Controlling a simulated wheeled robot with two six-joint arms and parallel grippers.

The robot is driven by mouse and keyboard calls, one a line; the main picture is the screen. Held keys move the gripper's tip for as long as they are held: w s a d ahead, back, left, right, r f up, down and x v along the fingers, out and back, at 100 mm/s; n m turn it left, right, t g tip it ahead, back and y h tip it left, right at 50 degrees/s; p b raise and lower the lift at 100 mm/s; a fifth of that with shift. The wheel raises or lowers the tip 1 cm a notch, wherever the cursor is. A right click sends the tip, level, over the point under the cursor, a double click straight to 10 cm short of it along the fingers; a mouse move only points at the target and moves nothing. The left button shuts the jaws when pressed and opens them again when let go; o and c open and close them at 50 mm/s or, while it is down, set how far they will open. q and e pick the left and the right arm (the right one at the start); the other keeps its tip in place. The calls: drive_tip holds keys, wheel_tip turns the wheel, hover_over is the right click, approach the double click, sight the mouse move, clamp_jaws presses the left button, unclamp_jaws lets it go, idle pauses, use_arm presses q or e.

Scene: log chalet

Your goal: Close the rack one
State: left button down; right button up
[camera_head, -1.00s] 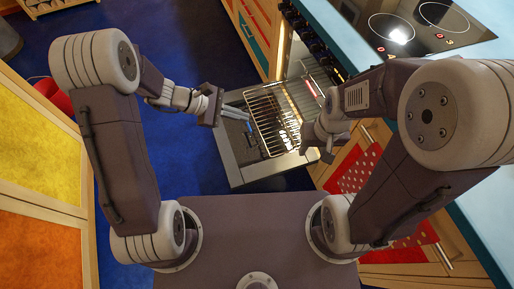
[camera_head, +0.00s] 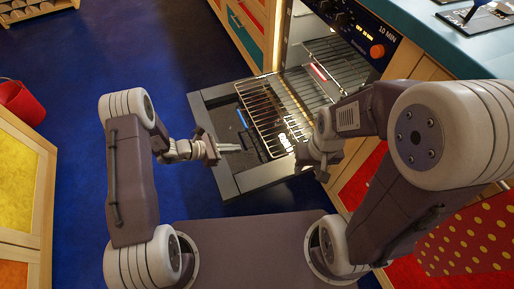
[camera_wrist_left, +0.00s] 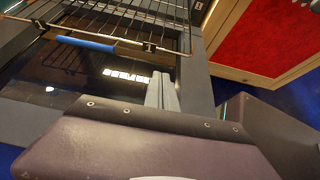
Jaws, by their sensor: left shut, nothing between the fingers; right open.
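The oven (camera_head: 375,45) stands open, with its door (camera_head: 228,180) folded down flat towards me. A wire rack (camera_head: 270,110) is slid partly out of the oven, over the open door. A second wire rack (camera_head: 335,48) shows further inside. My left gripper (camera_head: 238,148) is shut and empty, above the left front part of the door, left of the rack's front edge. In the left wrist view its fingers (camera_wrist_left: 162,92) are together, short of the rack's front bar (camera_wrist_left: 120,38). My right gripper (camera_head: 312,158) is open near the rack's right front corner; its fingertips are hard to make out.
A blue-topped counter (camera_head: 440,45) lies right of the oven. Wooden cabinets with a red panel (camera_head: 362,180) stand at the right, close to my right arm. A yellow-panelled cabinet (camera_head: 15,180) is at the left. The blue floor (camera_head: 70,120) between is clear.

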use_arm(q)
drive_tip(key=b+x, duration=0.2)
drive_tip(key=x, duration=0.4)
drive_tip(key=shift+f+b, duration=0.3)
drive_tip(key=shift+b, duration=0.1)
drive_tip(key=d+b, duration=0.1)
drive_tip(key=d, duration=0.1)
drive_tip(key=w+d, duration=0.1)
drive_tip(key=shift+w+d+r+b, duration=0.1)
drive_tip(key=shift+d+r+b, duration=0.05)
drive_tip(key=shift+d+b, duration=0.25)
drive_tip(key=shift+d+r, duration=0.1)
